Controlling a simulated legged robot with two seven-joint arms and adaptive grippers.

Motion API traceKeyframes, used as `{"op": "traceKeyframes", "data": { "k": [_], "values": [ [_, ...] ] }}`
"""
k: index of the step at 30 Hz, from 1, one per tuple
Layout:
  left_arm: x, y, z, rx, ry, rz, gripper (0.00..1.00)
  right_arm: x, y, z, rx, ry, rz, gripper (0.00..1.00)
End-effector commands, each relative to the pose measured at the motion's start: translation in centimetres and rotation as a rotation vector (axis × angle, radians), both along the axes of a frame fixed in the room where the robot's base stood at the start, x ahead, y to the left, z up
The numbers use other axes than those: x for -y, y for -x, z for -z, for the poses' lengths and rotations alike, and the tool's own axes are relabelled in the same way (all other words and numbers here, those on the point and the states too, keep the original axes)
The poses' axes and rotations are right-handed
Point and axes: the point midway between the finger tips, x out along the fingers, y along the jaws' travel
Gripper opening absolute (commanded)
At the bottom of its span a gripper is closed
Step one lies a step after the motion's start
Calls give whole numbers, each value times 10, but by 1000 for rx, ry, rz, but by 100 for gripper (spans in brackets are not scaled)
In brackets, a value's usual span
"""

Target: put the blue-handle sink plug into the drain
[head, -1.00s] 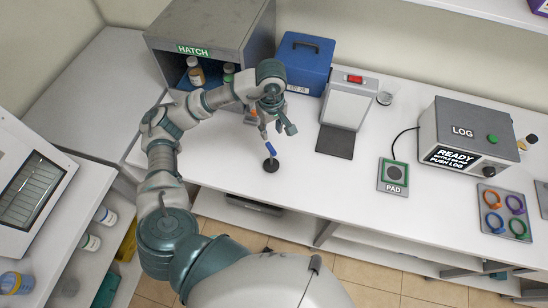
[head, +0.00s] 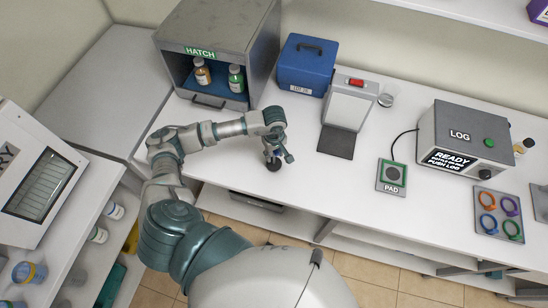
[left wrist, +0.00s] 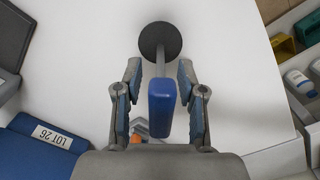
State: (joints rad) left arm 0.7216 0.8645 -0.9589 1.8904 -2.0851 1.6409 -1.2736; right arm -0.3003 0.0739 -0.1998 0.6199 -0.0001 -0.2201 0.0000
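The sink plug stands on the white counter, with a dark round base (head: 274,165) and, in the left wrist view, a thin stem and a blue handle (left wrist: 161,105). My left gripper (head: 275,153) is over the plug and covers most of it in the head view. In the left wrist view my left gripper (left wrist: 160,90) is open, one finger on each side of the blue handle, with a gap visible on both sides. The dark base (left wrist: 160,42) shows beyond the fingertips. My right gripper is not in view. I see no drain in these frames.
A grey hatch box (head: 232,42) with bottles stands at the back left, beside a blue case (head: 304,66). A dispenser-like unit (head: 347,103), a pad (head: 391,177), a LOG box (head: 462,138) and a ring tray (head: 498,213) lie right. Counter around the plug is clear.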

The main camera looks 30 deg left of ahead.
Motion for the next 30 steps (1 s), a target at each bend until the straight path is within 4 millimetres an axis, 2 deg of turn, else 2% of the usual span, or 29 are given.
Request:
{"op": "traceKeyframes", "data": {
  "k": [5,7,10,11,23,30],
  "values": [
    [-1,0,1,1,1,0,40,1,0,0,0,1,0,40],
    [-1,0,1,1,1,0,27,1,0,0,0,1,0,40],
    [-1,0,1,1,1,0,2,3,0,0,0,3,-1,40],
    [-1,0,1,1,1,0,0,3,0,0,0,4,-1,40],
    [-1,-1,-1,2,1,0,0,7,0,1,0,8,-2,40],
    [-1,-1,-18,6,0,0,0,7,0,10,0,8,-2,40]
  ]
}}
